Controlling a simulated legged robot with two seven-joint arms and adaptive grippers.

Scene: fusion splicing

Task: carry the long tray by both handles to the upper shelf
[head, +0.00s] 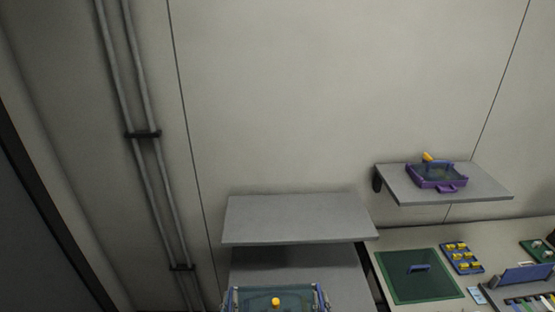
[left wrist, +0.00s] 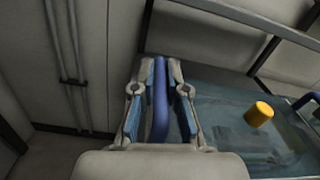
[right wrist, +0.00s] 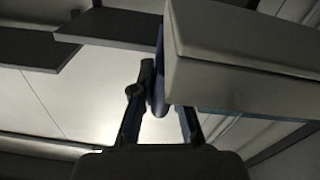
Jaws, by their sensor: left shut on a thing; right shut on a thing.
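The long tray (head: 255,300) shows at the bottom edge of the head view, with a teal floor and a yellow cylinder (head: 276,301) standing on it. My left gripper (head: 231,298) is at its left end. In the left wrist view its fingers (left wrist: 160,100) are shut around a blue handle (left wrist: 159,110). My right gripper (head: 319,298) is at the right end; in the right wrist view its fingers (right wrist: 158,100) are shut on a blue handle (right wrist: 157,75). The upper shelf (head: 298,218) is grey, empty and beyond the tray. The tray's near part is cut off.
A lower grey surface (head: 295,268) lies under the upper shelf. A wall shelf (head: 480,186) at the right holds a purple tray (head: 436,178). A bench (head: 408,240) at the right carries a green mat (head: 405,285) and a blue rack (head: 462,262). Pipes (head: 145,130) run down the left wall.

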